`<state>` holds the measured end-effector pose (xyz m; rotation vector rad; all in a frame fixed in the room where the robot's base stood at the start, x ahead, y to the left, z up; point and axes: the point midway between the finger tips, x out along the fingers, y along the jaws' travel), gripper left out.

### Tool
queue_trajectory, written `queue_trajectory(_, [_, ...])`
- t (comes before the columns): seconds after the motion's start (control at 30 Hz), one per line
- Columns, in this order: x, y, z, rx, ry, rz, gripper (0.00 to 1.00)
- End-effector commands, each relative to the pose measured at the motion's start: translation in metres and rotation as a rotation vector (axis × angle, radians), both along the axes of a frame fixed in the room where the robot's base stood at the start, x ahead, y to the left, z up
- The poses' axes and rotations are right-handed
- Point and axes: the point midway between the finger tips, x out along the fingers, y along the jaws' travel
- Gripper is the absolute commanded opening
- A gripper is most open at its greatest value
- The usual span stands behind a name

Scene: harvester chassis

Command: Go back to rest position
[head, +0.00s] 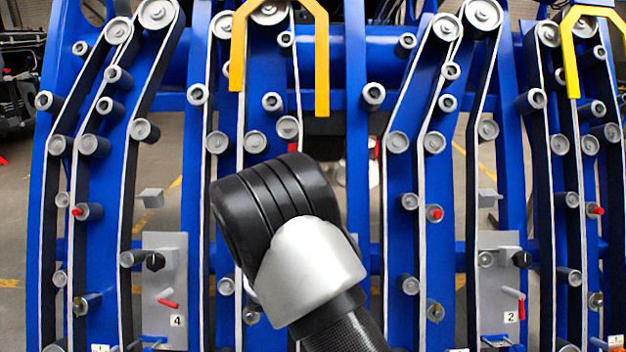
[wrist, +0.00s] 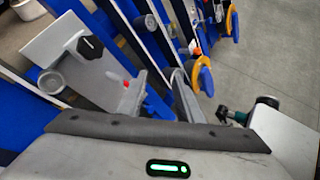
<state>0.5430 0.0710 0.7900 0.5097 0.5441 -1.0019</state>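In the head view my arm's black joint and silver link (head: 310,262) rise from the bottom centre in front of the blue harvester chassis (head: 356,120). My gripper is hidden behind the arm there. In the wrist view a grey housing (wrist: 90,158) of my own with a green light fills the bottom. No object is clearly seen held.
Blue posts carry belts and rollers across the head view. Yellow hooks (head: 322,60) hang at the top. Grey plates with black knobs and red handles, one marked 4 (head: 178,295) and one marked 2 (head: 500,255), flank my arm. The wrist view shows open floor (wrist: 285,50) at right.

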Motion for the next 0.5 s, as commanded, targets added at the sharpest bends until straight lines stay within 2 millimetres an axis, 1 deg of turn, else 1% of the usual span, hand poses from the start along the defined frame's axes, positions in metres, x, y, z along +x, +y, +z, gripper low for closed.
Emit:
queue_trajectory(0.03, [-0.006, -0.011, 0.023, 0.069, -0.038, -0.085, 0.33])
queue_trajectory(0.1, [-0.018, -0.025, 0.048, 0.157, -0.083, -0.205, 0.33])
queue_trajectory(0.17, [-0.03, -0.036, 0.068, 0.232, -0.122, -0.305, 0.33])
queue_trajectory(0.2, [-0.038, -0.043, 0.081, 0.282, -0.147, -0.371, 0.33])
queue_trajectory(0.27, [-0.051, -0.053, 0.101, 0.357, -0.188, -0.468, 0.33])
queue_trajectory(0.3, [-0.061, -0.059, 0.113, 0.406, -0.212, -0.531, 0.33])
queue_trajectory(0.37, [-0.076, -0.066, 0.13, 0.48, -0.251, -0.624, 0.33])
queue_trajectory(0.5, [-0.112, -0.08, 0.168, 0.65, -0.339, -0.831, 0.33])
